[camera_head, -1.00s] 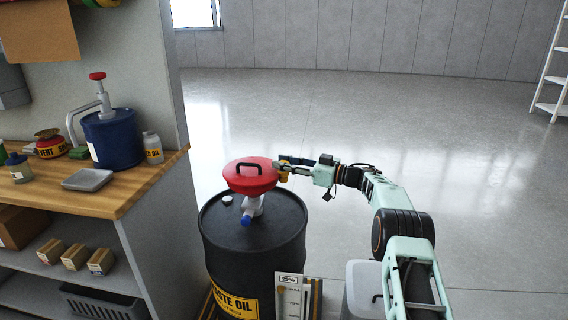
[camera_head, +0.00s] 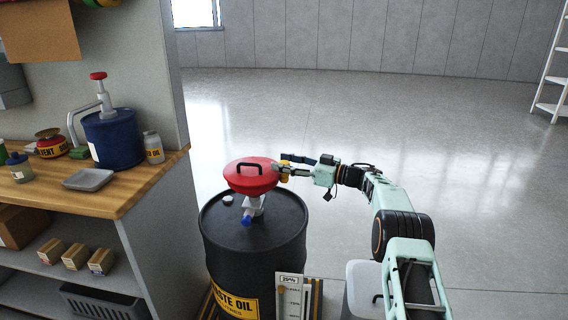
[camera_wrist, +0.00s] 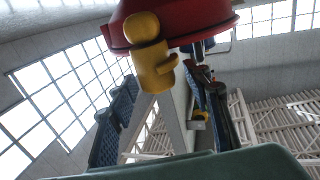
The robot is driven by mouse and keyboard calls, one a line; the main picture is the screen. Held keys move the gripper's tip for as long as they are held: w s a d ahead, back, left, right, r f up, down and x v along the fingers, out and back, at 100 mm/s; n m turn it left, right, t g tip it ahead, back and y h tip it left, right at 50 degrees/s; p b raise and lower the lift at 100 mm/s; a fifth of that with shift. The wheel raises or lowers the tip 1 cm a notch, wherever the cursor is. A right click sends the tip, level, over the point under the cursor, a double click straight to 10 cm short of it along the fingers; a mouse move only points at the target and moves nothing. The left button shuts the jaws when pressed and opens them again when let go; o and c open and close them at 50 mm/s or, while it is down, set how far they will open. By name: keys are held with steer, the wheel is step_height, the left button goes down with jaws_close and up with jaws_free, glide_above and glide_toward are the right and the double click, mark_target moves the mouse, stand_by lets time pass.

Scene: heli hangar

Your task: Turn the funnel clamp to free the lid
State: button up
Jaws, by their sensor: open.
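The funnel's red lid (camera_head: 250,174), with a black handle on top, sits over the black waste-oil drum and looks closed. The yellow clamp (camera_head: 284,178) is at the right side of the lid's rim, partly hidden by my gripper. In the wrist view the clamp (camera_wrist: 154,66) hangs upright against the red rim (camera_wrist: 190,22), with a rounded knob and a small side tab. My gripper (camera_head: 291,168) is open at the clamp, one dark finger on either side of it in the wrist view. I cannot tell whether a finger touches it.
The black drum (camera_head: 258,245) stands under the funnel, with a white cap on its top. A wooden workbench (camera_head: 130,190) with a blue pump container (camera_head: 113,138) stands at left. A grey bin (camera_head: 362,275) is right of the drum. The floor behind is clear.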

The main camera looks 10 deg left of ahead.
steer(key=v, duration=1.2)
steer(key=shift+d+r, duration=0.1)
